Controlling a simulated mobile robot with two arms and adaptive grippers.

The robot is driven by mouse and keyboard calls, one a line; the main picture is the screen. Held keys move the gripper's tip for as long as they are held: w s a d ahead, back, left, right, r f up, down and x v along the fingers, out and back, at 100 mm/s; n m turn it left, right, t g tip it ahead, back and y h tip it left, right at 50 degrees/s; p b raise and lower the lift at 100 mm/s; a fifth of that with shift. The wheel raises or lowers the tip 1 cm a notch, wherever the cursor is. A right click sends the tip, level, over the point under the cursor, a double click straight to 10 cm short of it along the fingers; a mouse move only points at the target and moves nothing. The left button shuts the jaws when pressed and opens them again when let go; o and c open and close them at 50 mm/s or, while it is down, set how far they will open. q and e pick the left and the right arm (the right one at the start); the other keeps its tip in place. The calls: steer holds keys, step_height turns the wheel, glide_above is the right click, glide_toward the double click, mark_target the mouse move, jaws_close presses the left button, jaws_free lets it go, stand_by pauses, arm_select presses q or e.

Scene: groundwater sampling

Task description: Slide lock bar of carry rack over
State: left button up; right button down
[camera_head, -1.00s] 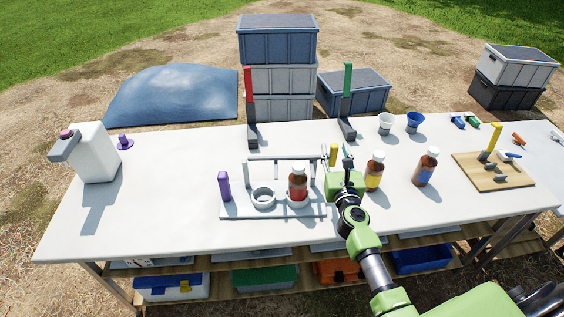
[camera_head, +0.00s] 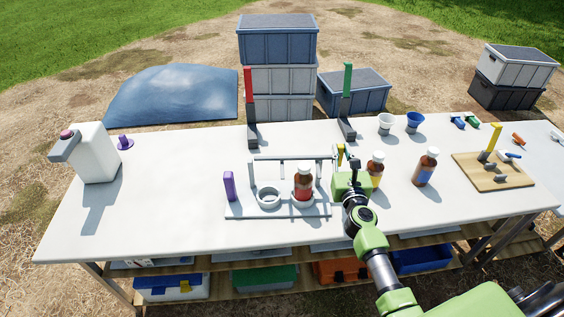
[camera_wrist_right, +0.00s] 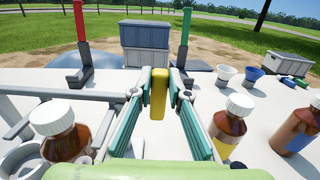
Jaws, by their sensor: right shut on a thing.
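The carry rack (camera_head: 240,211) is a pale grey base on the table with two round holders and a purple block (camera_head: 229,186) at its left end. A brown bottle with a red label (camera_head: 303,184) stands in the right holder; the left holder (camera_head: 268,197) is empty. The grey lock bar (camera_head: 290,157) runs along the rack's back, with a yellow handle (camera_wrist_right: 158,95) at its right end. My right gripper (camera_head: 345,158) is shut on this handle, its green-grey fingers on either side in the wrist view (camera_wrist_right: 159,80). My left gripper is out of view.
A yellow-label bottle (camera_head: 376,170) stands close to the right of my right gripper, a blue-label bottle (camera_head: 426,167) further right. Red (camera_head: 249,105) and green (camera_head: 347,100) upright handles stand behind.

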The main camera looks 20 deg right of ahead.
steer(key=shift+s+d, duration=0.25)
steer(key=shift+d, duration=0.65)
steer(key=shift+s+d, duration=0.25)
steer(key=shift+d, duration=0.35)
steer(key=c, duration=1.8)
jaws_free()
steer(key=shift+c, duration=0.2)
steer(key=v, duration=1.2)
steer(key=shift+a, duration=0.1)
